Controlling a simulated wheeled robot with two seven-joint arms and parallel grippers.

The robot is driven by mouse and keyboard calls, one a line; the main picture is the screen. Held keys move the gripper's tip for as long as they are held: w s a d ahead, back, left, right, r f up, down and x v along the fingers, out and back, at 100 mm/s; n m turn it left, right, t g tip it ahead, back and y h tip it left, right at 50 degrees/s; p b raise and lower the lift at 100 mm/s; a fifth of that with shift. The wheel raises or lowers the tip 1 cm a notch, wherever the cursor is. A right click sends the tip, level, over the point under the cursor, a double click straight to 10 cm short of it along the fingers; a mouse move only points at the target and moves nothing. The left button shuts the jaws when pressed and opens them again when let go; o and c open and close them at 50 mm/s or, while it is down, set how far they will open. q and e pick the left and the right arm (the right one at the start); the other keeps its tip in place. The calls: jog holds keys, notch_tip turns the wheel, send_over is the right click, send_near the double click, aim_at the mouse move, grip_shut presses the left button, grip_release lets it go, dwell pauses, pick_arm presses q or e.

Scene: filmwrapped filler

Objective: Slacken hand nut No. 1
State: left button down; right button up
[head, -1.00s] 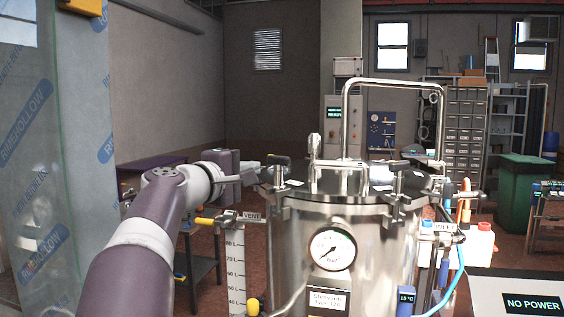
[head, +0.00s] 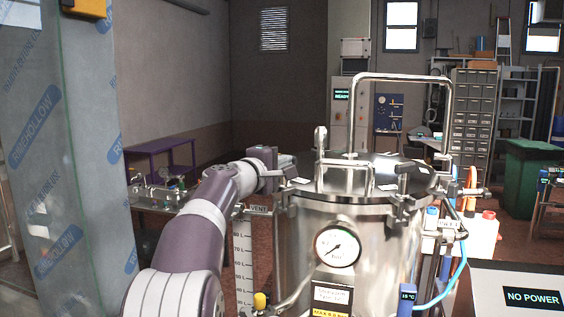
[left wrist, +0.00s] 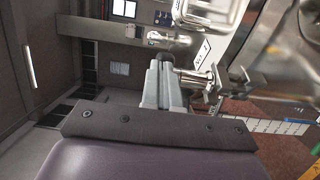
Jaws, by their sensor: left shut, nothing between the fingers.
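The steel pressure vessel (head: 290,245) stands in front of me, its round lid held by clamps at the rim. My left gripper (head: 294,181) is at the lid's left edge, shut and empty, and hides much of the clamp there. In the left wrist view the closed grey fingers (left wrist: 162,82) point at a dark rounded knob (left wrist: 165,57), with a bright metal cylinder (left wrist: 198,79) close beside them. I cannot tell whether they touch. My right gripper is not in view.
A steel hoop handle (head: 403,77) rises above the lid. The pressure gauge (head: 337,247) is on the vessel's front. A blue hose (head: 462,278) hangs at the right, near a "NO POWER" panel (head: 532,297). A wrapped glass panel (head: 50,160) stands at the left.

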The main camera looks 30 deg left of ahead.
pick_arm(q)
jog(key=shift+w+f+y, duration=0.1)
jog(key=shift+f+y, duration=0.05)
jog(key=shift+y, duration=0.25)
jog(key=shift+d+n+y+b, duration=0.25)
jog(key=shift+n+y+b, duration=0.1)
jog(key=shift+n+y, duration=0.35)
